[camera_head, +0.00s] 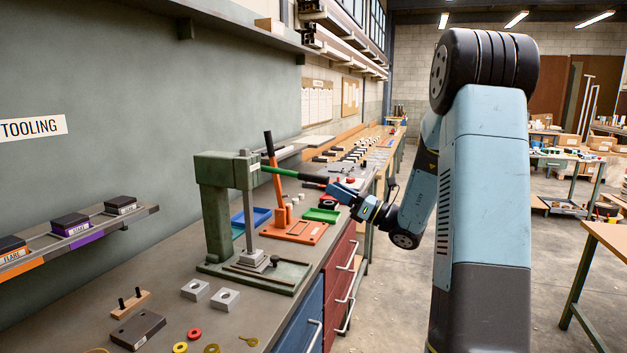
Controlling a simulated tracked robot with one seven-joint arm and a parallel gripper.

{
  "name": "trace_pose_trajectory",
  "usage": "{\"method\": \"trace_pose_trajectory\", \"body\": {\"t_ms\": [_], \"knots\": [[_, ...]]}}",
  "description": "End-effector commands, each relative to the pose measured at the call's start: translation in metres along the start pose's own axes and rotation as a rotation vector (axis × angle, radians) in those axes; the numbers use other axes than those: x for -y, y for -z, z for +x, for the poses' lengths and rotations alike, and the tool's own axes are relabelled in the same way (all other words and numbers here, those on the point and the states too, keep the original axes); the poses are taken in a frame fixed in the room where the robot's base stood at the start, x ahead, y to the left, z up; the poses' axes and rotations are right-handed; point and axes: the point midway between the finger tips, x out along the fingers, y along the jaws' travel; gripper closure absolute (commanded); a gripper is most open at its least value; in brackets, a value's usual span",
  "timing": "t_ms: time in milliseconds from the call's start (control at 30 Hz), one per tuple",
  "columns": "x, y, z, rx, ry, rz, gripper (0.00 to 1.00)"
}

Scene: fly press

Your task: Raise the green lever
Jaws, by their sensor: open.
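The green lever (283,173) sticks out to the right from the upper column of the green press (213,205) on the bench. It slopes slightly down and ends in a dark grip (313,179). My gripper (335,187) is open at the outer end of the dark grip. The fingers are small and partly dark, so I cannot tell whether they touch the grip or sit around it. The press ram and its foot (253,257) stand low over the base plate.
An orange lever tool (293,229) stands behind the press, with a blue tray (251,217) and a green tray (322,215) near it. Metal blocks (224,299) and rings lie in front. A wall shelf (80,238) is at left.

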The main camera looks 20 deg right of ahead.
Motion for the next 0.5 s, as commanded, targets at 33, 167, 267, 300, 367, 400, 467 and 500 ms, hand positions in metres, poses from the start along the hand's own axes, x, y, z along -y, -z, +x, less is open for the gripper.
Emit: {"method": "trace_pose_trajectory", "body": {"t_ms": [33,167,267,300,367,400,467,500], "knots": [[-0.001,0.0,0.009,0.0,-0.003,-0.001,0.47],[-0.001,0.0,0.032,0.0,-0.004,-0.001,0.47],[-0.001,0.0,0.047,0.0,-0.003,-0.001,0.47],[-0.001,0.0,0.052,0.0,-0.003,-0.001,0.47],[-0.001,0.0,0.059,-0.001,-0.002,-0.001,0.47],[-0.001,0.0,0.062,-0.001,-0.001,-0.001,0.47],[-0.001,0.0,0.067,0.0,-0.002,-0.001,0.47],[-0.001,0.0,0.069,0.0,-0.002,0.0,0.47]]}}
